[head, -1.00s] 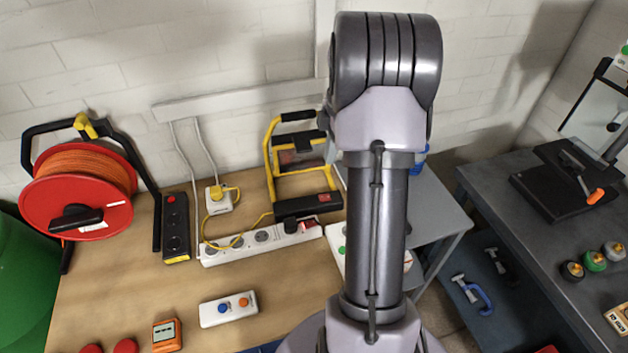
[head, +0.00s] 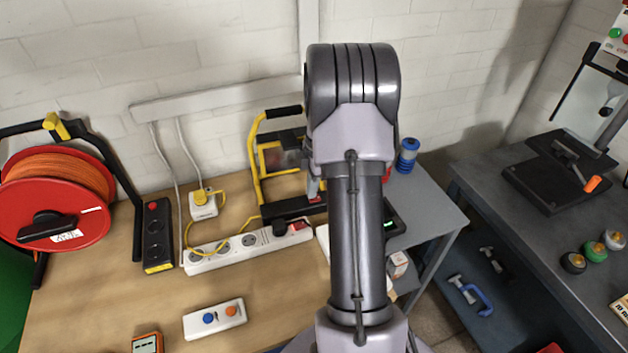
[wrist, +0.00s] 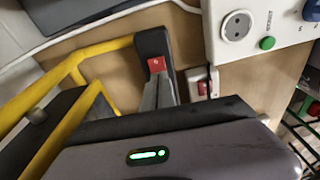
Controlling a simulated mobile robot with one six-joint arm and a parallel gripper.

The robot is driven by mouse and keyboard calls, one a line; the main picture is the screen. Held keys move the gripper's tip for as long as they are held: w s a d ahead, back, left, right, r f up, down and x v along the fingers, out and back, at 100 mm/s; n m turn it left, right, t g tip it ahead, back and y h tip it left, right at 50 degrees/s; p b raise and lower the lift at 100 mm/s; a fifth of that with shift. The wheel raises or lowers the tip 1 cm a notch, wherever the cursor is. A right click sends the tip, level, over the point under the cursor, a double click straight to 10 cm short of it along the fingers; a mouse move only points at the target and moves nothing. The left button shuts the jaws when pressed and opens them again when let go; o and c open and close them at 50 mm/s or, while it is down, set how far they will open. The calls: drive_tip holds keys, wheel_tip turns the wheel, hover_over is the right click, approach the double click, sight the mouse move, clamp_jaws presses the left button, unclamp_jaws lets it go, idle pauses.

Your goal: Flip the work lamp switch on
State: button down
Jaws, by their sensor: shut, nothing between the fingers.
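The work lamp, with a yellow tube frame (head: 257,165) and a black bar, stands at the back of the wooden bench in the head view. In the wrist view its yellow frame (wrist: 62,85) is at the left, and the red rocker switch (wrist: 156,64) sits on the black bar (wrist: 153,43). My gripper (wrist: 157,82) is shut and empty, its grey fingertips at the lower edge of the red switch. I cannot tell whether they touch it. In the head view my arm hides most of the gripper and the lamp's right end.
A white socket box (wrist: 228,50) with a green button is close at right. An orange cable reel (head: 55,200) and black socket block (head: 157,240) stand left.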

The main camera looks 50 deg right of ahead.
drive_tip(key=shift+w+f, duration=0.1)
drive_tip(key=shift+f, duration=0.3)
drive_tip(key=shift+a+f, duration=0.15)
drive_tip(key=shift+f, duration=0.05)
idle(0.3)
drive_tip(key=shift+s+d+r+p, duration=0.15)
drive_tip(key=shift+s+d+p, duration=0.35)
drive_tip(key=shift+d, duration=0.25)
drive_tip(key=shift+w, duration=0.1)
